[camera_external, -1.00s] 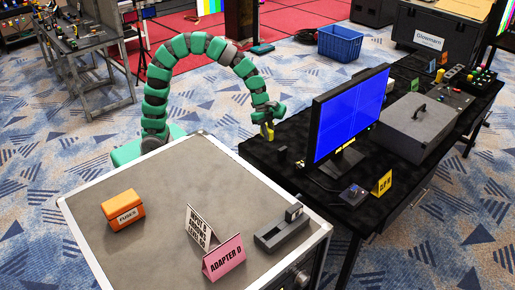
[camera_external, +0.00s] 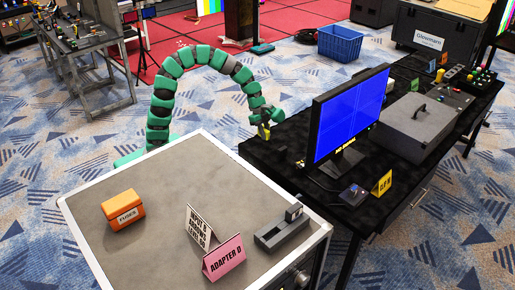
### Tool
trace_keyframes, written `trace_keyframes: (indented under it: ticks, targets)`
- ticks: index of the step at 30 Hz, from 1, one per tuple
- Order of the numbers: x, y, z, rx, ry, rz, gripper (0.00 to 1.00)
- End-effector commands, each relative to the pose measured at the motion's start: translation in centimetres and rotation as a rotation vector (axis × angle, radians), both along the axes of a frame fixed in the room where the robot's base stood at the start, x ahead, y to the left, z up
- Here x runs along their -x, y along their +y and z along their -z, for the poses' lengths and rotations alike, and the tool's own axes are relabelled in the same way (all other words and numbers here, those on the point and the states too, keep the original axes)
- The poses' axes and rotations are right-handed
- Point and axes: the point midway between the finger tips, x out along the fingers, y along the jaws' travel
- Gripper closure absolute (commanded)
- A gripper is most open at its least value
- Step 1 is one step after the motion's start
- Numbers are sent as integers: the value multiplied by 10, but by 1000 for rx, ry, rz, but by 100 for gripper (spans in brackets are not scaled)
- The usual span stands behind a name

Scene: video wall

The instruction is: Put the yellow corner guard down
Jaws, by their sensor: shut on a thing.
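My gripper (camera_external: 264,130) is at the end of my green and black segmented arm, pointing down near the left edge of the black table (camera_external: 270,151). It is shut on the yellow corner guard (camera_external: 266,128), of which only a small yellow patch shows between the dark fingers. I cannot tell whether the guard touches the table or hangs just above or beside its edge.
A monitor with a blue screen (camera_external: 347,116) stands on the table to the right of my gripper. A grey-topped case (camera_external: 160,205) in front bears an orange fuses box (camera_external: 122,209) and a pink sign (camera_external: 224,258). A blue crate (camera_external: 340,43) is on the floor behind.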

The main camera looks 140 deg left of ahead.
Motion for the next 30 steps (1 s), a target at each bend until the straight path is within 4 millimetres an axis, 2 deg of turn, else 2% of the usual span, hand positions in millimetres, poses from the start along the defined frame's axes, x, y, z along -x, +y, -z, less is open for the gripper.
trace_keyframes:
  ticks: [3, 12, 18, 26, 30]
  targets:
    - [-12, 20, 4, -4, 1, -2, 100]
    - [-39, 62, 8, -5, 0, -3, 100]
    - [-52, 80, 10, -2, 0, -3, 100]
    - [-58, 88, 10, -2, -1, -1, 100]
    - [-57, 88, 31, 0, 2, -1, 100]
